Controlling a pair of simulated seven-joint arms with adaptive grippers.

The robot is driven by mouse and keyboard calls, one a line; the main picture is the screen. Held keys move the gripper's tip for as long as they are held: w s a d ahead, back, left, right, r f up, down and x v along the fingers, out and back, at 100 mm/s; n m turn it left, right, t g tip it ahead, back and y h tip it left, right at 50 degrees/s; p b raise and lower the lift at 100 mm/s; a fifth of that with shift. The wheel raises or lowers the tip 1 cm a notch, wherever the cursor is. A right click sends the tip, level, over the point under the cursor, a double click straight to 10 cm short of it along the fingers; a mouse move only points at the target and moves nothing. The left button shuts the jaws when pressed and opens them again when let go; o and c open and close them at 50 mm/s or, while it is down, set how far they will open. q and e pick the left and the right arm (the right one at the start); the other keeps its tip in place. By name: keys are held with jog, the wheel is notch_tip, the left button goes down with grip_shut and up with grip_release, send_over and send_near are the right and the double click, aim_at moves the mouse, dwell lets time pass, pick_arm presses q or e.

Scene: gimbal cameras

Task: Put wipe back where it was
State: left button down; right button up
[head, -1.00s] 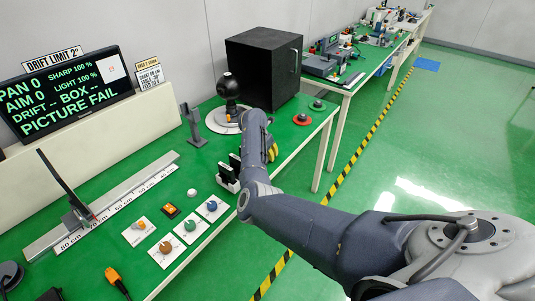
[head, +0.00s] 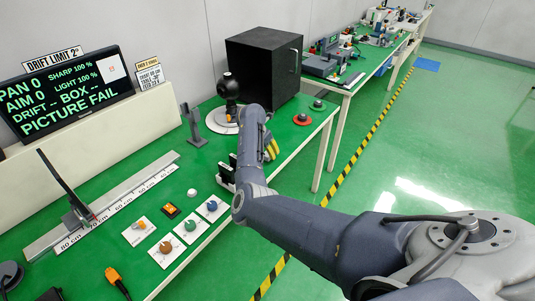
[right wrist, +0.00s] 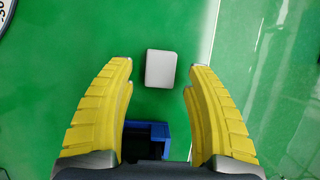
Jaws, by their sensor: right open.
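A small pale grey-white block, which looks like the wipe (right wrist: 161,69), lies on the green table in the right wrist view. It sits just beyond and between the tips of my right gripper (right wrist: 160,75). The two yellow fingers are spread apart with nothing between them. A blue open-topped holder (right wrist: 155,130) shows nearer the palm, partly hidden by the gripper. In the head view my right gripper (head: 270,148) is over the table's right part, and my own arm hides the wipe there. My left gripper is not in view.
A black box (head: 262,68) and a camera on a round white base (head: 222,120) stand behind the gripper. A ruler rail (head: 110,205) and several knobs on cards lie further left.

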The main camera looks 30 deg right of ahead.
jog(key=v, duration=0.9)
jog(key=shift+r, duration=0.25)
jog(key=shift+c, duration=0.4)
dwell(1.2)
